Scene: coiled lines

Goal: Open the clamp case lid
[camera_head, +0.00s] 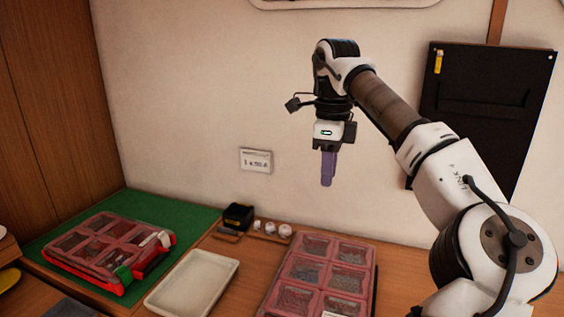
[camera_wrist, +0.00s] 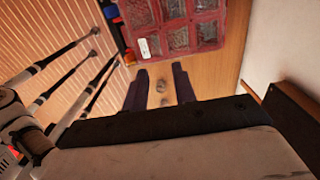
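A case with a red base and a translucent pink lid (camera_head: 100,241) lies on the left; its lid looks shut over several compartments. Green and red parts (camera_head: 140,263) sit at its right end. A second compartment case (camera_head: 318,275) with a similar lid lies at front centre, also looking shut; a case with a white label shows in the wrist view (camera_wrist: 172,28). I cannot tell for sure which is the clamp case. My gripper (camera_head: 328,178) hangs high above the bench near the wall, apart from both cases. In the wrist view its fingers (camera_wrist: 160,80) are apart and empty.
A green mat (camera_head: 65,240) lies under the left case. A cream tray (camera_head: 193,283) stands between the cases. Behind are a small black box (camera_head: 238,215) and several small white items (camera_head: 270,228). A black panel (camera_head: 485,110) hangs on the wall at right.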

